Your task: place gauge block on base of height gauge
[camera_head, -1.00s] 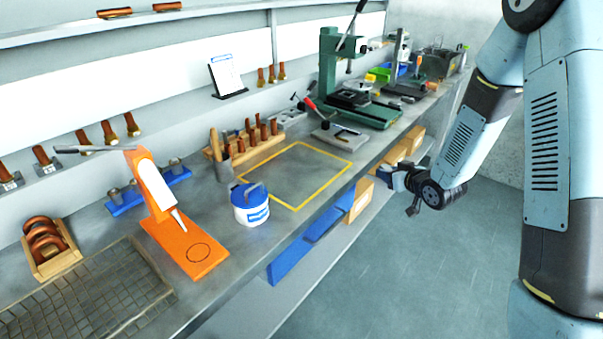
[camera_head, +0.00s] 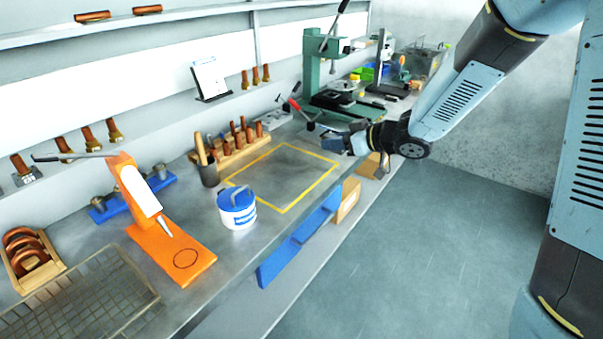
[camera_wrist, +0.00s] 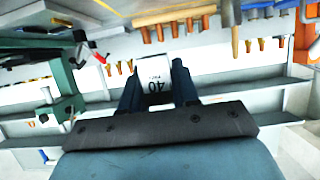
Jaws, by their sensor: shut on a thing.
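The gauge block (camera_wrist: 154,70) is a pale block marked "40", held between the two dark fingers of my gripper (camera_wrist: 156,84) in the wrist view. In the head view my gripper (camera_head: 332,144) is above the front edge of the bench, right of the yellow-outlined area; the block cannot be made out there. What looks like the height gauge (camera_head: 381,60) is a slim upright column at the back right of the bench, beyond the green press. Its dark base (camera_head: 379,89) is partly visible. My gripper is well short of it, apart from it.
A green press (camera_head: 312,75) stands between the yellow-outlined area (camera_head: 285,175) and the gauge. A red-handled tool (camera_head: 297,106) is close behind my gripper. The floor right of the bench is clear.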

